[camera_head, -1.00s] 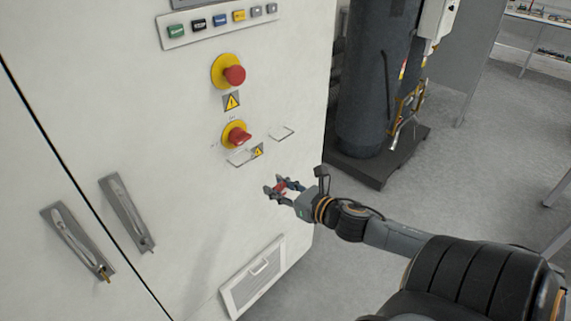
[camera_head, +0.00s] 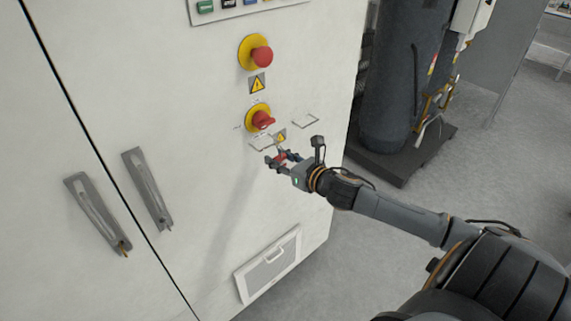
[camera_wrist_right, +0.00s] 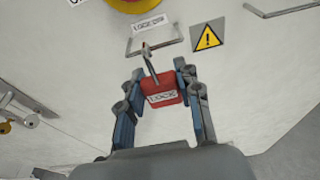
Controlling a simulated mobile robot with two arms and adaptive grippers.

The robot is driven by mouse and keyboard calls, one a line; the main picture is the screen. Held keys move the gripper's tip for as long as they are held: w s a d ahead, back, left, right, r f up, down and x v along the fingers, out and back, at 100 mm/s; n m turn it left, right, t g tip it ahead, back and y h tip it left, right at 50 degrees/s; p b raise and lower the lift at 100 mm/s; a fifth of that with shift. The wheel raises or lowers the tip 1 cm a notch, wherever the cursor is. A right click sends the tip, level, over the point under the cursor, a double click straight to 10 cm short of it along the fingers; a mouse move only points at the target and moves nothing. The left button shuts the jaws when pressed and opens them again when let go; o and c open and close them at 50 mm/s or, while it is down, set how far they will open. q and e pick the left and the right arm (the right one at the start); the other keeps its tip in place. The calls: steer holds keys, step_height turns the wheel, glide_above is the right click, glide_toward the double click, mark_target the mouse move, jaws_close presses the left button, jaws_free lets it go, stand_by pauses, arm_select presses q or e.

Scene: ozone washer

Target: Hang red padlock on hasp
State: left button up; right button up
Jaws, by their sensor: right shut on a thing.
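The red padlock (camera_head: 282,158) is held in my right gripper (camera_head: 275,156), in front of the white cabinet. In the right wrist view the padlock (camera_wrist_right: 160,91) shows its label, with both fingers shut on its sides. Its metal shackle (camera_wrist_right: 150,62) points up towards a thin wire hasp (camera_wrist_right: 134,54) on the cabinet. The shackle top overlaps the hasp's lower edge in that picture; I cannot tell whether it is hooked through. In the head view the hasp (camera_head: 262,143) is just below the red-and-yellow rotary switch (camera_head: 261,120). My left gripper is not in view.
A second wire loop (camera_head: 306,121) is to the right of the switch. A yellow warning sign (camera_head: 280,136) sits beside the hasp. A red emergency button (camera_head: 261,57) is higher up. Two door handles (camera_head: 147,190) are on the left. A dark tank (camera_head: 391,90) stands behind right.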

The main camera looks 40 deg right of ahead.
mark_target(260, 146)
steer(key=shift+r+b+x, duration=0.2)
steer(key=shift+x, duration=0.85)
steer(key=shift+r+b+x, duration=0.15)
steer(key=shift+r+x, duration=0.05)
steer(key=shift+x, duration=0.8)
steer(key=shift+w+f+b, duration=0.15)
steer(key=shift+f+b, duration=0.4)
steer(key=shift+f, duration=0.2)
steer(key=o, duration=1.3)
